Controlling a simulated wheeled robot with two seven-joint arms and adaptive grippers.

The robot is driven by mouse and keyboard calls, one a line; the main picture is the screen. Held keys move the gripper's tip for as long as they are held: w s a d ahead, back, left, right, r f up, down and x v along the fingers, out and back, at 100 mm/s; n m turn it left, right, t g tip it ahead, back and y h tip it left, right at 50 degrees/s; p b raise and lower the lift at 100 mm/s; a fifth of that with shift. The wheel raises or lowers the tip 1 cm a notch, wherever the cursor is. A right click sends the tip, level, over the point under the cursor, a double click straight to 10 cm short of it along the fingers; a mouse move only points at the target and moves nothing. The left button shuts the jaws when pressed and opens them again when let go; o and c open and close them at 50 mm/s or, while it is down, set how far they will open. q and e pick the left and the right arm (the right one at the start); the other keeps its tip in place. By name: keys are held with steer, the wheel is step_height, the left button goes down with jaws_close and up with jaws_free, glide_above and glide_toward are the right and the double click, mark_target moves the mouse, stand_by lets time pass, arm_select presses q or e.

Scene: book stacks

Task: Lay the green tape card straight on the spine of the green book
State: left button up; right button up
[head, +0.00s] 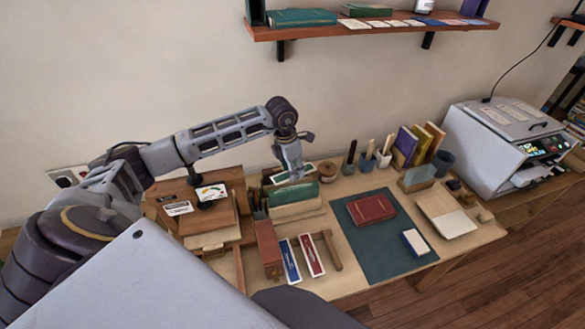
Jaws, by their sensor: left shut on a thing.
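My left gripper (293,173) reaches in from the left and points down over the back of the table. It is shut on the green tape card (281,178), a white-edged strip with a green middle. The fingers hide part of the card. A green book (292,194) stands in a wooden holder (296,211) just in front of and below the card. I cannot tell from this angle whether the card touches the book. My right gripper is not in view.
A blue card (290,261) and a red card (312,256) lie in front of the holder. A red book (371,209) lies on the dark green mat (375,246). Pots and upright books stand behind. A wall shelf (370,29) hangs above; a printer (508,146) is at right.

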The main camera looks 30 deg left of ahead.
arm_select(q)
steer(key=shift+s+m, duration=0.1)
steer(key=shift+m, duration=0.4)
steer(key=shift+d, duration=0.2)
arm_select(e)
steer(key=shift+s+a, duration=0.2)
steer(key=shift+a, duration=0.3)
arm_select(q)
steer(key=shift+a+m, duration=0.1)
steer(key=shift+m, duration=0.7)
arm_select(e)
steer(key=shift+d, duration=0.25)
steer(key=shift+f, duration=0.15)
arm_select(q)
steer(key=shift+b, duration=0.3)
steer(key=shift+f+b, duration=0.8)
steer(key=shift+f, duration=0.25)
steer(key=shift+f+b, duration=0.7)
steer(key=shift+f, duration=0.15)
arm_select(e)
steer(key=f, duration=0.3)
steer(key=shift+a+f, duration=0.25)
